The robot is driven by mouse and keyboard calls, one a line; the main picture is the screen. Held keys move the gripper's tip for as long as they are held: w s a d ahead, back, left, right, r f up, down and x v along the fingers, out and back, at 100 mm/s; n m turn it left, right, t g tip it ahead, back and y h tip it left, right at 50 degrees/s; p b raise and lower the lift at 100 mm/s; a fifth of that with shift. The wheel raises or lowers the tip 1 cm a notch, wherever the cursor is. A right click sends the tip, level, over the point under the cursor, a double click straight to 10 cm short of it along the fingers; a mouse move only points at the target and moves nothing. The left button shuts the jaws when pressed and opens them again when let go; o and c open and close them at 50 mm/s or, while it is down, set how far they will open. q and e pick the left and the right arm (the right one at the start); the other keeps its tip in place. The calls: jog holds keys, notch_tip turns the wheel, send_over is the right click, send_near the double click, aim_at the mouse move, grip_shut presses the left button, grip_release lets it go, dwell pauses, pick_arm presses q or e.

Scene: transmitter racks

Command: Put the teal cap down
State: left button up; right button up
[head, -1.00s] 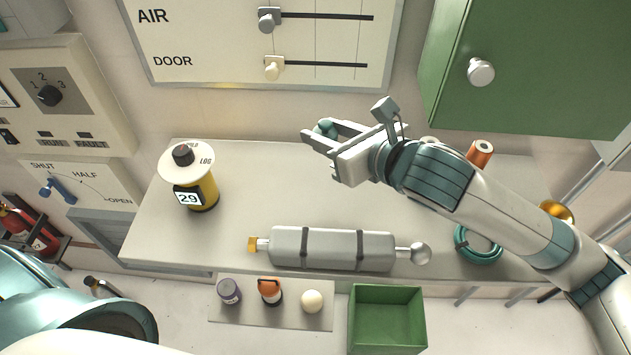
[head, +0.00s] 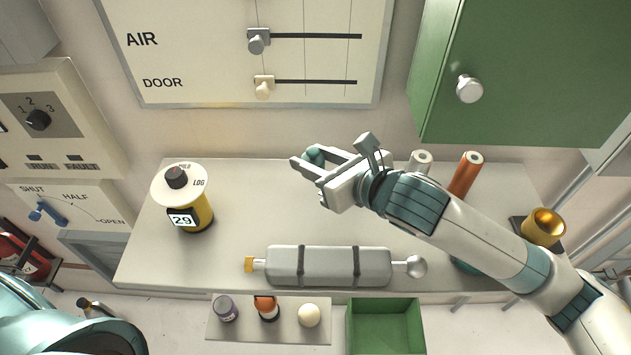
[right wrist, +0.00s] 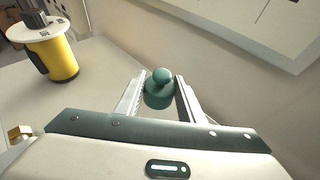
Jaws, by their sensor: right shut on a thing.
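The teal cap (right wrist: 160,92) is a small round piece with a knob on top. It sits between the two fingers of my right gripper (right wrist: 160,98) in the right wrist view. In the head view the cap (head: 315,155) shows at the fingertips of the right gripper (head: 310,166), which is shut on it. The gripper appears over the back middle of the pale bench (head: 245,225); its exact height above the top cannot be told. My left gripper is not in view; only a teal and white part of my body shows at the lower left.
A yellow drum labelled LOG (head: 195,212) stands at the bench's left. A grey cylinder (head: 330,266) lies along the front. A grey tube (head: 421,162), an orange tube (head: 465,175) and a gold cup (head: 543,226) stand right. A green bin (head: 385,305) is below the front edge.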

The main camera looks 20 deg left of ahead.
aim_at(314, 190)
jog(key=shift+f, duration=1.1)
jog(key=shift+f+p, duration=0.65)
jog(key=shift+f, duration=1.4)
jog(key=shift+f, duration=0.1)
jog(key=o, duration=1)
jog(key=b+v, duration=0.2)
jog(key=v, duration=1)
jog(key=shift+b, duration=0.4)
